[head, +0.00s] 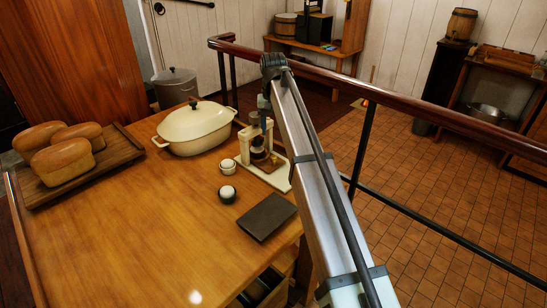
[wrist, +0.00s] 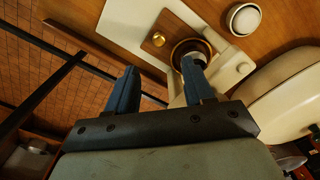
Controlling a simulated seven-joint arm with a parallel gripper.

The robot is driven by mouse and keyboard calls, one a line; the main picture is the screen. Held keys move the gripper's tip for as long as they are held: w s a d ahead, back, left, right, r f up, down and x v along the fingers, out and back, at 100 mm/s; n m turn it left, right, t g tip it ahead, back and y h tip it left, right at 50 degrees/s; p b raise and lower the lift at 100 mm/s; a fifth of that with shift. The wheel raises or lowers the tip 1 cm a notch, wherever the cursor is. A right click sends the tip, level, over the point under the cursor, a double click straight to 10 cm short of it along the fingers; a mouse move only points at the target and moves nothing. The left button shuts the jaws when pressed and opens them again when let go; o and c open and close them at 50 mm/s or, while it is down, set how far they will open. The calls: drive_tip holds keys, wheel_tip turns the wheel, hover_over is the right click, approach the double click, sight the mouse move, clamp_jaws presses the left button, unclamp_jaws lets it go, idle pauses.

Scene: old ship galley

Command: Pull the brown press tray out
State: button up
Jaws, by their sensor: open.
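The cream press (head: 244,148) stands near the right edge of the wooden table, partly hidden by my arm. My gripper (head: 264,118) is over the press, pointing down. In the wrist view its blue fingers (wrist: 160,66) are apart with nothing held between them.
A cream lidded pot (head: 195,133) stands left of the press. Two small round pots (head: 227,193) and a dark flat board (head: 267,217) lie in front. Bread loaves on a wooden board (head: 120,155) are at left. A railing (head: 450,110) runs behind and right of the table.

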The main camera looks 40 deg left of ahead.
sight(274, 156)
wheel_tip(274, 156, down, 12)
drive_tip(key=shift+f, duration=0.15)
idle(0.3)
drive_tip(key=shift+c, duration=0.5)
clamp_jaws()
